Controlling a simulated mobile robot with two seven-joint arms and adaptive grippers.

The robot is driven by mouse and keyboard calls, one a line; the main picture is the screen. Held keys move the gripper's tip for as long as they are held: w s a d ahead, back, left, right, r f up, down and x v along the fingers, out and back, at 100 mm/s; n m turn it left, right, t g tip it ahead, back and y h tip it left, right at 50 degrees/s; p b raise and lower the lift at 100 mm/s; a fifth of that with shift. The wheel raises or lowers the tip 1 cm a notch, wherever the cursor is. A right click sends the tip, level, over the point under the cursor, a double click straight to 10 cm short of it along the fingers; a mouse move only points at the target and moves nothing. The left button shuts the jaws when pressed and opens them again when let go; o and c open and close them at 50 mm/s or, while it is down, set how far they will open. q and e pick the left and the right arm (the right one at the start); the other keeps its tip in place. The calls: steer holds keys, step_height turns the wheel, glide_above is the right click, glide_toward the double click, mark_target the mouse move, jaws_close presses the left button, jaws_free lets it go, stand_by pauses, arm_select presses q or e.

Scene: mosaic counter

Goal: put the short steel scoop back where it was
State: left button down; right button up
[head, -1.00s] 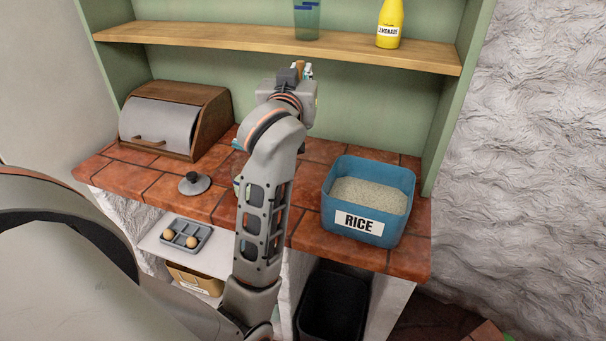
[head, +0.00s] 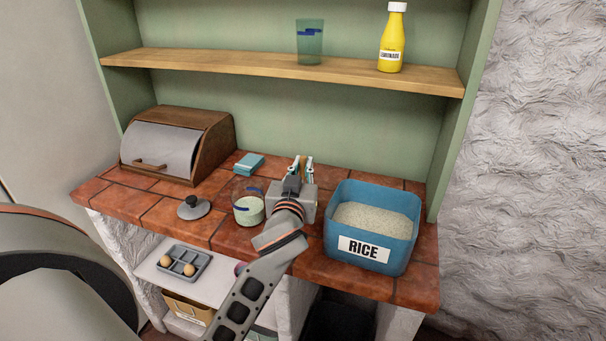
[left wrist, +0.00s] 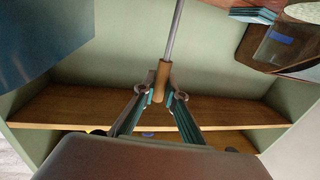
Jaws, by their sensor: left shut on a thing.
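My left gripper (head: 303,168) is above the back of the tiled counter, between the rice bin and a glass jar. It is shut on the wooden handle (left wrist: 162,78) of a scoop, seen between the fingertips (left wrist: 164,97) in the left wrist view. The scoop's thin steel shaft (left wrist: 175,32) runs out from the handle past the view's edge; its bowl is not visible. In the head view only a bit of the brown handle (head: 296,167) shows, behind the gripper. My right gripper is not in view.
The blue rice bin (head: 365,250) is right of the gripper. A bread box (head: 208,140) stands back left. The shelf (head: 250,68) holds a tumbler (head: 310,45) and lemonade bottle (head: 391,45).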

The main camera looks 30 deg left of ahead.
arm_select(q)
steer(key=shift+f, duration=0.8)
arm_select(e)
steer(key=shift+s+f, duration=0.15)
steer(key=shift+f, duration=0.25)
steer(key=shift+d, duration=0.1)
arm_select(q)
steer(key=shift+f, duration=0.15)
steer(key=c, duration=2.1)
jaws_free()
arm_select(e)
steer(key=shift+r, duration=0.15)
